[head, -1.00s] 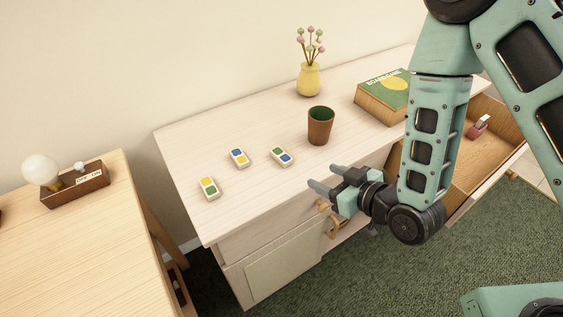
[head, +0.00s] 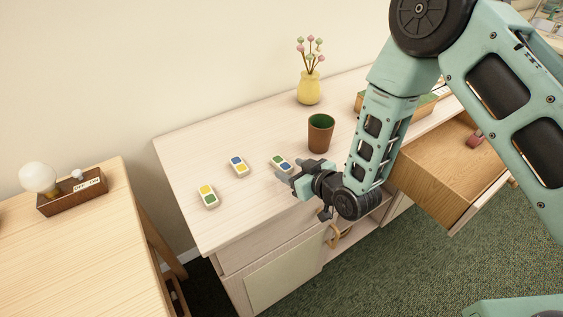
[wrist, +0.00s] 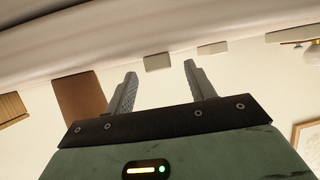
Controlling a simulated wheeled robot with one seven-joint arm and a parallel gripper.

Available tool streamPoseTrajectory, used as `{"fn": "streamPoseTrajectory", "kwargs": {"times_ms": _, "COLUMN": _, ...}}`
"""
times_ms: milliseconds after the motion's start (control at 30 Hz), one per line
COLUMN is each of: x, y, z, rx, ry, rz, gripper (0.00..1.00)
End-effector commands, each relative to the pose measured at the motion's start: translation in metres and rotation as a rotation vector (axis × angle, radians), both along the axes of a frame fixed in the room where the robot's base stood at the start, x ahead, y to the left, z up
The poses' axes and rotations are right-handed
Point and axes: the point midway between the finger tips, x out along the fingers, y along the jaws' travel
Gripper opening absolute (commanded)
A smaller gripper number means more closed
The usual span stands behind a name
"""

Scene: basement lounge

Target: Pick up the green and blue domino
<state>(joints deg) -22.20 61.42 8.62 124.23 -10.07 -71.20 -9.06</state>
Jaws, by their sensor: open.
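The green and blue domino (head: 279,159) lies on the pale dresser top (head: 215,145), the rightmost of three dominoes. My gripper (head: 286,172) is open and empty, close in front of this domino, and overlaps its near edge in the head view. In the wrist view a small pale block (wrist: 157,62), which looks like this domino, shows beyond the gap between my open fingers (wrist: 160,82). Its coloured face is hidden there, and no contact shows.
A blue and yellow domino (head: 239,166) and a yellow and green one (head: 207,196) lie to the left. A brown cup (head: 320,134) stands just behind right, with a yellow vase (head: 309,88) farther back. An open drawer (head: 450,170) juts out at right.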

Motion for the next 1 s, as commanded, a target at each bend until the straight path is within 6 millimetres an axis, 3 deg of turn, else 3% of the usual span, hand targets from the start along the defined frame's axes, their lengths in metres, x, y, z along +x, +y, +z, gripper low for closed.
{"fn": "streamPoseTrajectory", "kwargs": {"times_ms": 200, "x": 0.018, "y": 0.014, "z": -0.008, "rx": 0.000, "ry": -0.001, "rz": -0.001, "gripper": 0.55}}
{"fn": "streamPoseTrajectory", "kwargs": {"times_ms": 433, "x": 0.019, "y": 0.015, "z": -0.010, "rx": 0.000, "ry": 0.000, "rz": -0.001, "gripper": 0.55}}
{"fn": "streamPoseTrajectory", "kwargs": {"times_ms": 467, "x": 0.019, "y": 0.015, "z": -0.010, "rx": 0.000, "ry": 0.000, "rz": -0.001, "gripper": 0.52}}
{"fn": "streamPoseTrajectory", "kwargs": {"times_ms": 600, "x": 0.018, "y": 0.015, "z": -0.010, "rx": 0.000, "ry": 0.000, "rz": 0.000, "gripper": 0.13}}
{"fn": "streamPoseTrajectory", "kwargs": {"times_ms": 633, "x": 0.018, "y": 0.015, "z": -0.010, "rx": 0.000, "ry": 0.000, "rz": 0.000, "gripper": 0.07}}
{"fn": "streamPoseTrajectory", "kwargs": {"times_ms": 1000, "x": 0.019, "y": 0.015, "z": -0.006, "rx": 0.001, "ry": -0.002, "rz": 0.000, "gripper": 0.07}}
